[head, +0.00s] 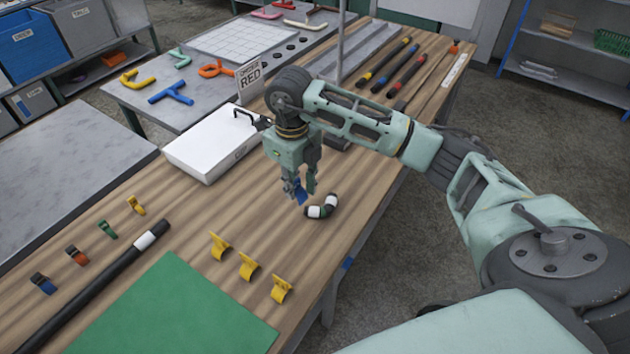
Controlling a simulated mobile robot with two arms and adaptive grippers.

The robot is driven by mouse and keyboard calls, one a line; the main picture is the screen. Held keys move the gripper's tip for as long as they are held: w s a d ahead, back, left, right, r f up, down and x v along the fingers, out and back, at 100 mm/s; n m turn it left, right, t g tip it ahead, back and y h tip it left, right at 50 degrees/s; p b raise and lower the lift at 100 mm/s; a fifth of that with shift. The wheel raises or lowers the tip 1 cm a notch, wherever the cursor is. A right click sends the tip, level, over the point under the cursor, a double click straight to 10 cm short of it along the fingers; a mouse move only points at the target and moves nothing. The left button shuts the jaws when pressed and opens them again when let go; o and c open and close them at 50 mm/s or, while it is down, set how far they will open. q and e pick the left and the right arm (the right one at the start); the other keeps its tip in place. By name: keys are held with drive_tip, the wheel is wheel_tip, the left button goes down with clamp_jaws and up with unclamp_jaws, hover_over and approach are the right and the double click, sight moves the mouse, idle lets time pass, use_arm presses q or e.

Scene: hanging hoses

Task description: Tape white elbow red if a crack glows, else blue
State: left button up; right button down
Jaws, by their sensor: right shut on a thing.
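My right gripper (301,187) points down over the wooden table and is shut on a small blue piece (300,194), which may be tape; its shape is partly hidden by the fingers. Just below and to the right, a short curved elbow (322,207) lies on the table, dark with white parts. The blue piece is very close to the elbow; I cannot tell whether they touch. No glow shows on the elbow at this size. My left gripper is not in view.
Yellow clips (248,266), a green mat (178,312) and a black hose with a white band (105,275) lie in front. Coloured elbows, one blue (171,94), lie on the grey table.

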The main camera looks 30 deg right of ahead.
sight(315, 209)
drive_tip(key=d+f+m, duration=0.4)
drive_tip(key=d+m, duration=0.1)
drive_tip(key=m, duration=0.7)
drive_tip(key=shift+w+d+f+p, duration=0.2)
drive_tip(key=shift+w+d+p, duration=0.15)
drive_tip(key=shift+p, duration=0.05)
drive_tip(key=shift+f, duration=0.1)
drive_tip(key=shift+f+b, duration=1.35)
drive_tip(key=shift+f, duration=0.5)
drive_tip(key=shift+f, duration=0.3)
drive_tip(key=shift+f+b, duration=0.8)
drive_tip(key=shift+f, duration=0.05)
drive_tip(key=shift+f+b, duration=0.35)
drive_tip(key=shift+f, duration=0.2)
